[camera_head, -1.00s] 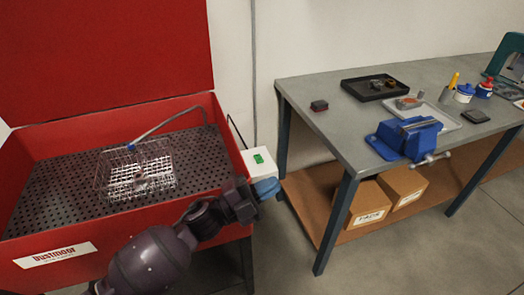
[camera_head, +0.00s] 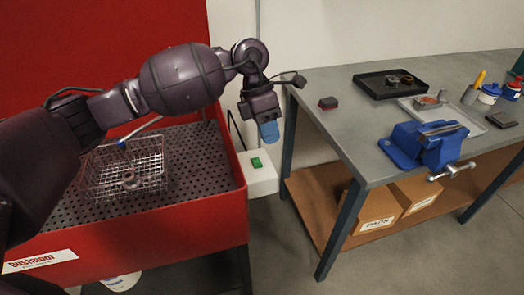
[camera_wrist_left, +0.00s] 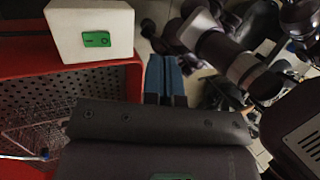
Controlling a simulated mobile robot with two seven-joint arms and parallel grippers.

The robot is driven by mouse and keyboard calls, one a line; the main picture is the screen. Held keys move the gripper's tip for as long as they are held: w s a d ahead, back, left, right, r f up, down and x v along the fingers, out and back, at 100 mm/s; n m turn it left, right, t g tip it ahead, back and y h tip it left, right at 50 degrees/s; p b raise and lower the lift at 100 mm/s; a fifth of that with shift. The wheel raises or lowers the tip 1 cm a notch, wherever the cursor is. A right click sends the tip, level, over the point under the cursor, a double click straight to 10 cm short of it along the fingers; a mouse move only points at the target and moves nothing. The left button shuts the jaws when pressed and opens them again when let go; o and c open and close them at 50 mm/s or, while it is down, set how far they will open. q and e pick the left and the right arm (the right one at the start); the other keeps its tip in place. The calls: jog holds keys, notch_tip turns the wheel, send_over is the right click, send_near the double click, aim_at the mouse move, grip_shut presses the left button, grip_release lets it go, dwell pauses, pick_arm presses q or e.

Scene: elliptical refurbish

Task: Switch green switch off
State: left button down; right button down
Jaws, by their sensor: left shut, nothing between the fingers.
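The green switch (camera_head: 256,162) is on top of a white box fixed to the right side of the red parts washer. In the left wrist view the green switch (camera_wrist_left: 96,39) shows on the face of the white box (camera_wrist_left: 62,50), with a dark mark on it. My left gripper (camera_head: 269,132) has blue fingers, points down and hangs just above and slightly right of the switch in the head view, apart from it. In the left wrist view its blue fingertips (camera_wrist_left: 165,75) are together and empty, to the right of the box. My right gripper is not in view.
The red washer (camera_head: 215,215) holds a wire basket (camera_head: 100,180) on a perforated tray. To the right is a grey workbench (camera_head: 345,135) with a blue vise (camera_head: 430,145), a black tray (camera_head: 365,90) and a small dark red block (camera_head: 328,103). My left arm crosses above the washer.

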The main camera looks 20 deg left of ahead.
aim_at(259, 163)
pick_arm(q)
jog(key=w+a+r+t+y, duration=0.1)
jog(key=w+a+r+y, duration=0.2)
jog(key=w+a, duration=0.15)
jog(key=f, duration=0.4)
jog(key=s+f, duration=0.1)
jog(key=f, duration=0.3)
jog(key=s+d+f+b, duration=0.1)
jog(key=f, duration=0.3)
jog(key=shift+d+f, duration=0.1)
jog(key=shift+f, duration=0.6)
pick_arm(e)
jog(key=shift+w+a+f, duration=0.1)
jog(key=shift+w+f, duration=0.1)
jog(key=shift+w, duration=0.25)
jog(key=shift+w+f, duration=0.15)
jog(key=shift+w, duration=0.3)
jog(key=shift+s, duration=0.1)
